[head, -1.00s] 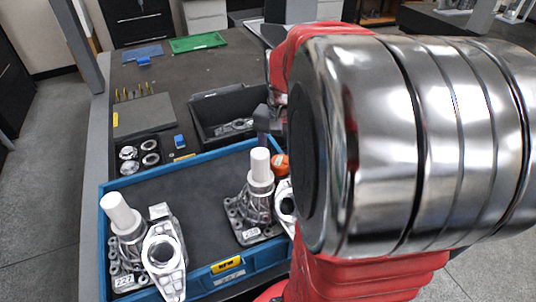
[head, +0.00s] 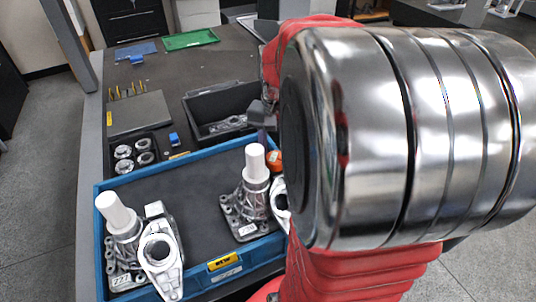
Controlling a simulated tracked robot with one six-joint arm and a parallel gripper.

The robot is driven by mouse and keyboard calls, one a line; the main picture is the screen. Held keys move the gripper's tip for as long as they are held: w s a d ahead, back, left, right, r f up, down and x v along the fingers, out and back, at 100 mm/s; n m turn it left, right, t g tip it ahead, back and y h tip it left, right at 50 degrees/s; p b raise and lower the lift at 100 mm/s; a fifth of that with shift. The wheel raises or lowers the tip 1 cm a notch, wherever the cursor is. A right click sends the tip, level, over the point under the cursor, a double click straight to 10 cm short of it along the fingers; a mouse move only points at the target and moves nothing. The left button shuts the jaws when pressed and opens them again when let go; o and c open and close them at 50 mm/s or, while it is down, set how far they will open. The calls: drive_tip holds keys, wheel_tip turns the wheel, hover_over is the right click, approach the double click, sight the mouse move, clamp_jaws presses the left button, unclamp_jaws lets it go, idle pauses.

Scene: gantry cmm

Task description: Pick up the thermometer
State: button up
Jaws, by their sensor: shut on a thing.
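My gripper (head: 262,113) shows in the head view only as a dark grey end left of my arm, over the right end of the black bin. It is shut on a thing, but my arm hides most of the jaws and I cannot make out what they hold. No thermometer can be clearly told apart in this view. A small orange thing (head: 274,160) shows below the gripper, at the blue tray's far right, partly hidden by my arm. I cannot tell what it is or whether it touches the gripper.
A blue tray (head: 215,272) holds metal castings with white cylinders (head: 118,213). My arm covers the right side.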

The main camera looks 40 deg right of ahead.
sight(275, 157)
drive_tip(key=shift+r, duration=0.1)
drive_tip(key=shift+c, duration=0.2)
wheel_tip(275, 157, up, 10)
idle(0.4)
idle(0.5)
drive_tip(key=w+a+f+n, duration=0.2)
drive_tip(key=w+a+n, duration=0.2)
drive_tip(key=w+a, duration=0.7)
drive_tip(key=w+a+f+n, duration=0.2)
drive_tip(key=w+a+n, duration=0.2)
drive_tip(key=w+a, duration=0.8)
drive_tip(key=w, duration=0.7)
drive_tip(key=shift+w+f+n, duration=0.25)
drive_tip(key=shift+w+n, duration=0.05)
drive_tip(key=shift+n, duration=0.1)
drive_tip(key=shift+a, duration=0.15)
